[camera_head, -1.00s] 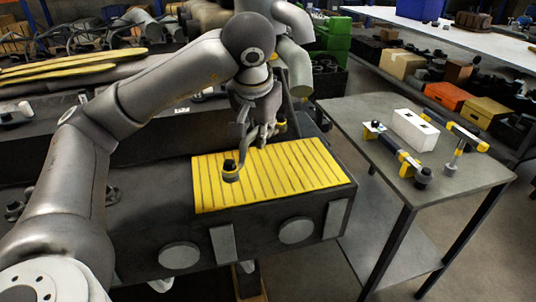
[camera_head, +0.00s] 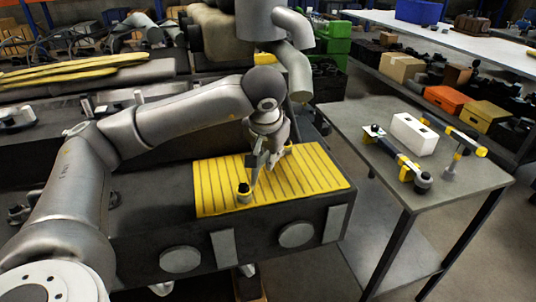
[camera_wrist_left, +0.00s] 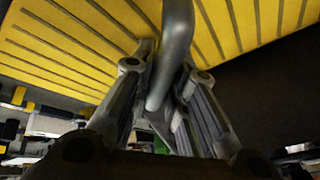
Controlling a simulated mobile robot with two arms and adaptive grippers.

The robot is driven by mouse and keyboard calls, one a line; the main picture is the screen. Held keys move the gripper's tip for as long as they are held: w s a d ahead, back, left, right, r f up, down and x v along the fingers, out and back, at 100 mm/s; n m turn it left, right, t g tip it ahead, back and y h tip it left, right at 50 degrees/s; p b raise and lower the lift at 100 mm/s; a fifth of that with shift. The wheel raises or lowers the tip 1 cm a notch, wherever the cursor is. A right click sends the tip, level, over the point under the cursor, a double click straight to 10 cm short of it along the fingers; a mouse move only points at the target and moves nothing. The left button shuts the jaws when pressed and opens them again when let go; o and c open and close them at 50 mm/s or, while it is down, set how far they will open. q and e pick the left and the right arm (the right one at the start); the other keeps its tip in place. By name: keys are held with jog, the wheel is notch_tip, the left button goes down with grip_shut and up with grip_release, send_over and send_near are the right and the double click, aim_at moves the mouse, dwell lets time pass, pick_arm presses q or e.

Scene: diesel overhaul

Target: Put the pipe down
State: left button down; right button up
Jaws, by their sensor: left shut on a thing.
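The grey bent pipe (camera_wrist_left: 176,45) shows between the fingers of my left gripper (camera_wrist_left: 165,105) in the left wrist view. The gripper is shut on it. In the head view my left gripper (camera_head: 264,157) is over the yellow grooved mat (camera_head: 317,178). A yellow-and-black end piece (camera_head: 244,192) is seen against the mat's front left part, and another yellow part is just behind the gripper. The gripper hides much of the pipe, and I cannot tell whether it touches the mat. My right gripper is not in view.
The mat lies on a dark block (camera_head: 150,238). A grey side table (camera_head: 455,195) on the right holds a white block (camera_head: 413,134) and yellow-and-black tools (camera_head: 398,160). The mat's right part is bare. A large grey pipe assembly (camera_head: 292,70) stands behind the gripper.

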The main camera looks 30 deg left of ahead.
pick_arm(q)
jog(key=c, duration=1.4)
grip_release()
jog(key=shift+f, duration=0.1)
jog(key=shift+c, duration=0.2)
jog(key=shift+r, duration=0.4)
jog(key=v, duration=1.1)
jog(key=shift+s+r+p, duration=0.15)
jog(key=shift+r+p, duration=0.05)
jog(key=shift+p, duration=0.2)
jog(key=shift+d, duration=0.15)
